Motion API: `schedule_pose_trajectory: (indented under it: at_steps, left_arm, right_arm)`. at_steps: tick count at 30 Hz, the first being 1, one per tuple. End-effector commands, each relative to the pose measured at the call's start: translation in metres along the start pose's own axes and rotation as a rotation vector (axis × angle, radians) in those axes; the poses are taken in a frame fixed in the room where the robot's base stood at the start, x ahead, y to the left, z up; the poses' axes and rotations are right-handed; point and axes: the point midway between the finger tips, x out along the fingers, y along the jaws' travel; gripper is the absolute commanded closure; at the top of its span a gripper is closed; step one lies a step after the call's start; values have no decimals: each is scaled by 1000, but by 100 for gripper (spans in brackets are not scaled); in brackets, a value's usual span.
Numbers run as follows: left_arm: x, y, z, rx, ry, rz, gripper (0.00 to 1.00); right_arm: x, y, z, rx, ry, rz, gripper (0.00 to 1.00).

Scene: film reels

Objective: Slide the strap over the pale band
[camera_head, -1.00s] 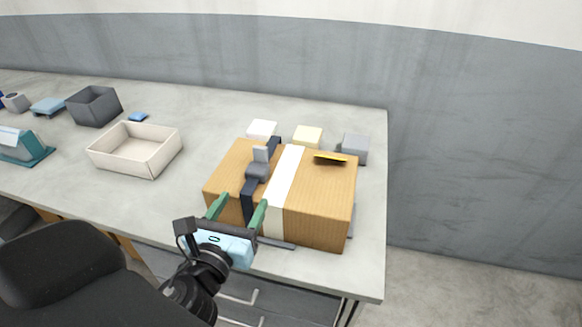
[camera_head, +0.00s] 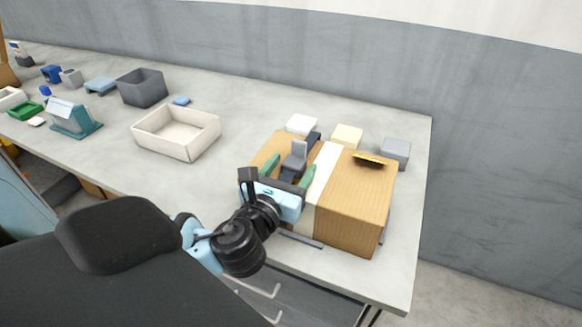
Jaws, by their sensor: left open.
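A brown box (camera_head: 357,205) stands near the right end of the grey table. A pale band (camera_head: 323,172) runs across its top and down its front. A dark strap (camera_head: 314,137) with a grey buckle (camera_head: 296,158) lies across the box just left of the pale band, apart from it on top. My left gripper (camera_head: 287,171) is open over the front of the box. Its green fingers stand on either side of the strap and buckle; whether they touch it I cannot tell. The gripper hides the strap's front part. My right gripper is out of view.
White, cream and grey blocks (camera_head: 347,135) stand behind the box. An open beige tray (camera_head: 178,147) and a dark grey bin (camera_head: 142,88) stand to the left. The table between tray and box is clear.

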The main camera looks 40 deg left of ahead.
Motion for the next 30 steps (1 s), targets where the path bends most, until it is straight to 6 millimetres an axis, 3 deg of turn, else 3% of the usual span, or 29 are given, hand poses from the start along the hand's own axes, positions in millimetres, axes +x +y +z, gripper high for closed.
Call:
schedule_pose_trajectory:
  at_steps: [10, 24, 30]
  left_arm:
    - [4, 0, 0, -1, 0, 0, 40]
    - [4, 0, 0, -1, 1, -1, 100]
    - [4, -9, 1, -6, 2, 1, 100]
  right_arm:
    - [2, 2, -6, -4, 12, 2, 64]
    - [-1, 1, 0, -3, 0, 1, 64]
    - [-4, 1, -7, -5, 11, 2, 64]
